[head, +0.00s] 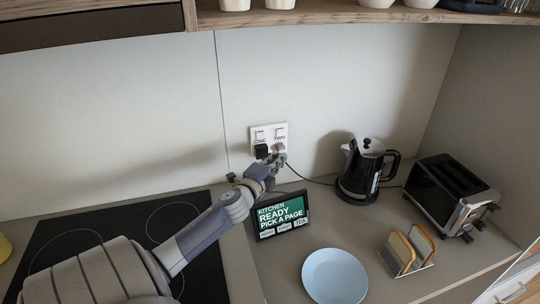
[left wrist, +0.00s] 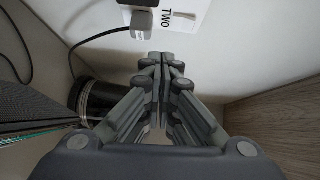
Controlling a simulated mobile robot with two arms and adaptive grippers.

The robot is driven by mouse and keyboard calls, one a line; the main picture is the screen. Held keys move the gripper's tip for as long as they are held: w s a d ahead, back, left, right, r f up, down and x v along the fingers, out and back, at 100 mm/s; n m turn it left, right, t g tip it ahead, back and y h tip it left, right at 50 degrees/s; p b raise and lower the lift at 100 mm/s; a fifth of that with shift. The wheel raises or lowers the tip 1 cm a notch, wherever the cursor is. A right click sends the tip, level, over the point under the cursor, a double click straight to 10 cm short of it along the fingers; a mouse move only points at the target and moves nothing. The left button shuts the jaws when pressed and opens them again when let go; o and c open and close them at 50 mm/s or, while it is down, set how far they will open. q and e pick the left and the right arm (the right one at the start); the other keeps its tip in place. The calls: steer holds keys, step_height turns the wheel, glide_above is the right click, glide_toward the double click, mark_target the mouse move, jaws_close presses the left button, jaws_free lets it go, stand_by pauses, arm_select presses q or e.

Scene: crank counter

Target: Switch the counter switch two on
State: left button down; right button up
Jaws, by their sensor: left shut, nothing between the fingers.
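A white double socket plate (head: 269,139) is on the back wall, with the labels ONE and TWO. Switch two (head: 280,131) is the small rocker above TWO and shows a reddish mark; I cannot tell its position. My left gripper (head: 280,159) is shut and empty, just below the TWO side of the plate. In the left wrist view my left gripper (left wrist: 164,60) has its fingers together, close to the plate (left wrist: 190,12) and the TWO lettering. Switch two cannot be made out there. Contact with the plate cannot be told. My right gripper is not in view.
A black plug (head: 261,151) sits in socket ONE; a grey plug (left wrist: 141,24) is near the fingertips. A kettle (head: 362,172), toaster (head: 450,190), toast rack (head: 407,250), blue plate (head: 335,277) and small screen (head: 282,216) stand on the counter. A hob (head: 75,250) is at left.

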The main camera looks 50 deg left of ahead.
arm_select(q)
steer(key=v, duration=0.2)
steer(key=b+v, duration=0.1)
steer(key=v, duration=0.2)
steer(key=shift+w+d, duration=0.15)
steer(key=shift+d, duration=0.05)
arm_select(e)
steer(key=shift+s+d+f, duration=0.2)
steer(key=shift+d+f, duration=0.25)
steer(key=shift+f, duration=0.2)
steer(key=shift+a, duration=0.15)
